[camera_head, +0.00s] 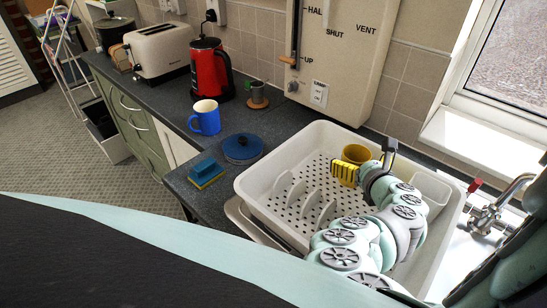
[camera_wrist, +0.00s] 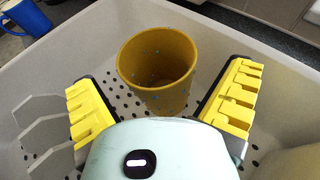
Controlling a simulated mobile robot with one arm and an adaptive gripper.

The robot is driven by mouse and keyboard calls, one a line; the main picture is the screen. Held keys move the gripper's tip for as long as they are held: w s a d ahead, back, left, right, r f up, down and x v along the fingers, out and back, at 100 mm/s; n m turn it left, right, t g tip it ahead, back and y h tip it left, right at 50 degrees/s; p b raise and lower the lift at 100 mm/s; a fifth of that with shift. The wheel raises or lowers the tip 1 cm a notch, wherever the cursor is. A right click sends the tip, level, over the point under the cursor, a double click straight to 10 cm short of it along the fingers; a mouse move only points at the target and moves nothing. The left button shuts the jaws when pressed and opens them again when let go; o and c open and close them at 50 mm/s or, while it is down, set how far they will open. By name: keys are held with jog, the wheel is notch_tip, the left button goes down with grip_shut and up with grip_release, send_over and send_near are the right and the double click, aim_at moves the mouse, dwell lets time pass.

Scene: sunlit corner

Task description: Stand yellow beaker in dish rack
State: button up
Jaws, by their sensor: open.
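The yellow beaker (camera_head: 356,153) stands upright in the white dish rack (camera_head: 256,183), near its back wall. In the wrist view the beaker (camera_wrist: 157,72) is upright on the perforated floor, with its open mouth facing up. My gripper (camera_head: 362,172) is inside the rack beside the beaker. In the wrist view my gripper (camera_wrist: 163,105) is open, with one yellow-padded finger to the left and one to the right of the beaker. Gaps show between the fingers and the beaker. My gripper hides part of the beaker in the head view.
Plate dividers (camera_head: 308,195) stand in the rack's left part. A red kettle (camera_head: 211,70) stands behind. The tap (camera_head: 497,205) is at right.

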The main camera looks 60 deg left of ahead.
jog(key=shift+v, duration=2.9)
